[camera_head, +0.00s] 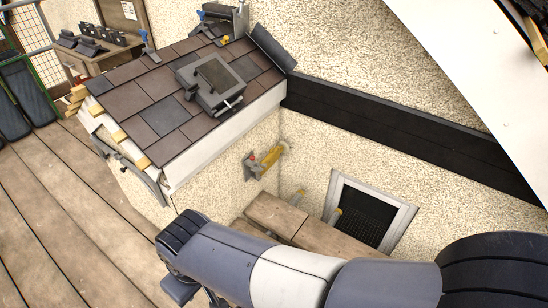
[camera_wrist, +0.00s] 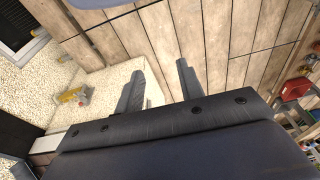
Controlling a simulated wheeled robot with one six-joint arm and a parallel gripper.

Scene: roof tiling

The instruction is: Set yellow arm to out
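The yellow arm (camera_head: 270,156) is a small yellow lever on a grey bracket, fixed low on the pebbled wall below the small tiled roof. It has a red spot near its left end. It also shows at the left of the wrist view (camera_wrist: 74,96), well to the left of my fingers. My gripper (camera_wrist: 160,78) has its two dark fingers apart with nothing between them. It is clear of the yellow arm. In the head view only part of my gripper (camera_head: 186,291) shows, low under my arm, with its fingertips hard to make out.
The tiled roof (camera_head: 178,95) carries a grey framed window (camera_head: 212,84). A wooden ledge (camera_head: 300,228) and a white-framed opening (camera_head: 368,214) lie right of the yellow arm. Plank flooring (camera_head: 70,205) is open at left. A red object (camera_wrist: 296,88) stands at the wrist view's right.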

